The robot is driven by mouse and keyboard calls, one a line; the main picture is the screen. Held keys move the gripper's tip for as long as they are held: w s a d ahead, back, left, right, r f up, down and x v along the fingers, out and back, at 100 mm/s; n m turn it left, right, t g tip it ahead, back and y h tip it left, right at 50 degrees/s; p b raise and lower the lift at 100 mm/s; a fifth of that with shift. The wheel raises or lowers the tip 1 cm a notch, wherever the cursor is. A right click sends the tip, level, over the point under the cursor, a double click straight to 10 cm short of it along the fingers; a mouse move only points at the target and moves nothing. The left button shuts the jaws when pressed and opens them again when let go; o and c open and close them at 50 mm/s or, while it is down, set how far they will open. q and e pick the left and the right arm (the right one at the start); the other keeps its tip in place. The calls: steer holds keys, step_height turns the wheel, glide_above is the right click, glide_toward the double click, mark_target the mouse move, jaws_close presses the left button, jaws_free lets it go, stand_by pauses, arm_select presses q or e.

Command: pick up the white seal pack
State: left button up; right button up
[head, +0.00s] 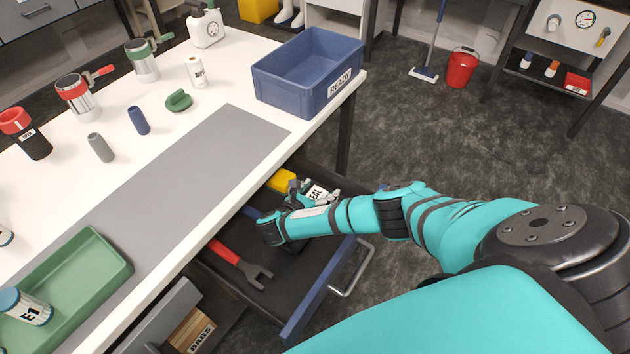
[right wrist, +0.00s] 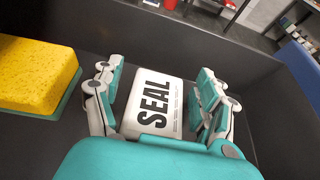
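The white seal pack (right wrist: 153,105), marked SEAL in black, lies in the open dark drawer; in the head view its label (head: 317,193) shows partly beside my gripper. My right gripper (head: 305,193) reaches down into the drawer. In the right wrist view my right gripper (right wrist: 158,98) has one finger on each side of the pack. The fingers are apart, with a narrow gap at the pack's right side; contact on the left is hard to tell. The pack's near end is hidden behind my gripper's body. My left gripper is not in view.
A yellow sponge (right wrist: 35,72) lies left of the pack, also seen in the head view (head: 281,180). A red-handled tool (head: 240,264) lies in the drawer. The drawer's walls surround the gripper, and the white bench (head: 215,68) overhangs. A blue READY bin (head: 290,83) stands on it.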

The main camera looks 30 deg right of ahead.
steer(key=c, duration=1.2)
steer(key=shift+r, duration=0.1)
